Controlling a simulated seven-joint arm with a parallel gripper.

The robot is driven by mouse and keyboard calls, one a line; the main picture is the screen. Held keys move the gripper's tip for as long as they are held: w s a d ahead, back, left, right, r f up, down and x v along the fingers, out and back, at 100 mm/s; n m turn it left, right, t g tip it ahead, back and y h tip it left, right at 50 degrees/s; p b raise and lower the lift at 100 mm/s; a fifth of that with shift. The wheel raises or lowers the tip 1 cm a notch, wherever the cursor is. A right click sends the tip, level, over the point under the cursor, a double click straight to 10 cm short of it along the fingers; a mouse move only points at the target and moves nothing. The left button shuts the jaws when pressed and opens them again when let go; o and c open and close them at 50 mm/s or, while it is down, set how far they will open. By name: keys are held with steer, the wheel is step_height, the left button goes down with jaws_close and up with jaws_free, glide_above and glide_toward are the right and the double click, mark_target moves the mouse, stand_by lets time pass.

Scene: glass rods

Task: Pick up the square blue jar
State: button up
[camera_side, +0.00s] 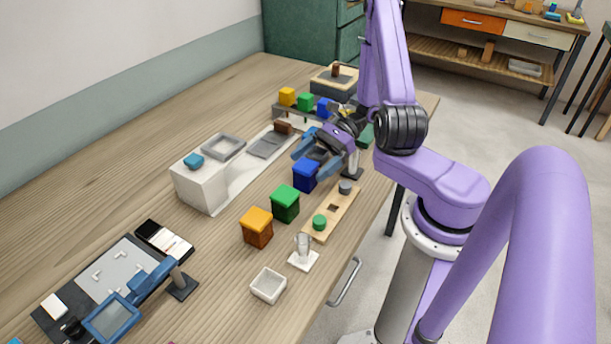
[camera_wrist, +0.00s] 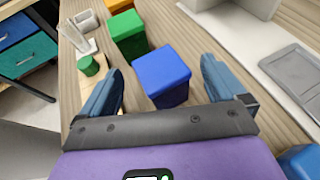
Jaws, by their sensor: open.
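The square blue jar (camera_side: 305,176) stands upright on the wooden bench, at the end of a row with a green jar (camera_side: 285,203) and an orange jar (camera_side: 257,227). In the wrist view the blue jar (camera_wrist: 162,76) lies between and just ahead of the two blue fingers. My gripper (camera_side: 309,155) is open and empty, above and behind the blue jar in the side view. In the wrist view my gripper (camera_wrist: 160,85) has a finger on each side of the jar, with gaps. Whether the fingertips reach down beside it is unclear.
A wooden board (camera_side: 333,212) with a green knob and a grey knob lies right of the jars. A white box-shaped scale (camera_side: 200,187) stands left. A glass on a white base (camera_side: 303,246) and a white open dish (camera_side: 268,285) are nearer the front edge.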

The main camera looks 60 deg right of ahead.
steer(key=shift+x, duration=1.2)
steer(key=c, duration=1.2)
steer(key=shift+r, duration=0.1)
